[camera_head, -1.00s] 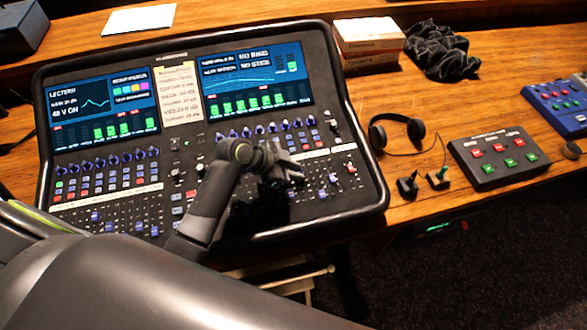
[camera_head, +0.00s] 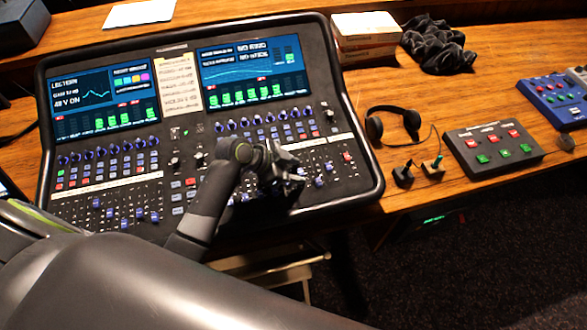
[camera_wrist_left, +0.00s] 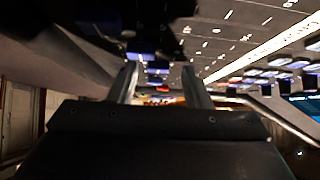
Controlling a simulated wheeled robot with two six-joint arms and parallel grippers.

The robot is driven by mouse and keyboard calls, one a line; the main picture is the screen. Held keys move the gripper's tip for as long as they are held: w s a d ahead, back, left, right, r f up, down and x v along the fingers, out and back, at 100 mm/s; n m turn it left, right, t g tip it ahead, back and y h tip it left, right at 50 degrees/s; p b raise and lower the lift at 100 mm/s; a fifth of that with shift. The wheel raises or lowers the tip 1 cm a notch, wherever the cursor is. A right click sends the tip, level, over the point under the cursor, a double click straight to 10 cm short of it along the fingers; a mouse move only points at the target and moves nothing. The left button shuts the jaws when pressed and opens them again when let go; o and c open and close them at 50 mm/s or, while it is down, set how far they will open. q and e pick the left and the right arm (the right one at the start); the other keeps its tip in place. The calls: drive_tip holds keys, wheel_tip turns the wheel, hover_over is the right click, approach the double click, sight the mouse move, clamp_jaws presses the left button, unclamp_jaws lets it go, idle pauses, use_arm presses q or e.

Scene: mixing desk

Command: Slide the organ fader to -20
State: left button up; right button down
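The mixing desk (camera_head: 356,190) has a left bank of blue-capped faders (camera_head: 139,212) and a right bank under my left gripper. My left gripper (camera_head: 290,184) is low over the right bank and covers several faders there. A blue fader cap (camera_head: 320,182) shows just right of it. The fader labels are too small to read, so I cannot tell which is the organ fader. In the left wrist view my gripper's two fingers (camera_wrist_left: 162,92) stand apart, with blue fader caps (camera_wrist_left: 150,57) beyond them. Contact with a cap cannot be told. My right gripper is out of view.
Two lit screens and a paper list (camera_head: 180,84) are on the desk's upper part. Headphones (camera_head: 393,124), a box with red and green buttons (camera_head: 492,150), a blue box (camera_head: 556,100) and a black cloth (camera_head: 437,44) lie to the right on the wooden table (camera_head: 400,85).

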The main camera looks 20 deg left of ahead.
use_arm(q)
drive_tip(key=shift+s+d, duration=0.15)
drive_tip(key=shift+d, duration=0.05)
drive_tip(key=shift+a+r, duration=0.15)
drive_tip(key=shift+a, duration=0.05)
drive_tip(key=shift+s+a+r, duration=0.2)
drive_tip(key=shift+a+r, duration=0.05)
drive_tip(key=shift+a, duration=0.05)
drive_tip(key=b+v, duration=0.2)
drive_tip(key=v, duration=1.4)
drive_tip(key=shift+b, duration=0.3)
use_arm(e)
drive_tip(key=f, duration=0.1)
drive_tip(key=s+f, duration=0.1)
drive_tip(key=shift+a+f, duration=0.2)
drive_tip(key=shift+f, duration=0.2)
use_arm(q)
drive_tip(key=shift+s+r, duration=0.1)
drive_tip(key=shift+s, duration=0.05)
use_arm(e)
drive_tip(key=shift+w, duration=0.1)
use_arm(q)
drive_tip(key=shift+d, duration=0.1)
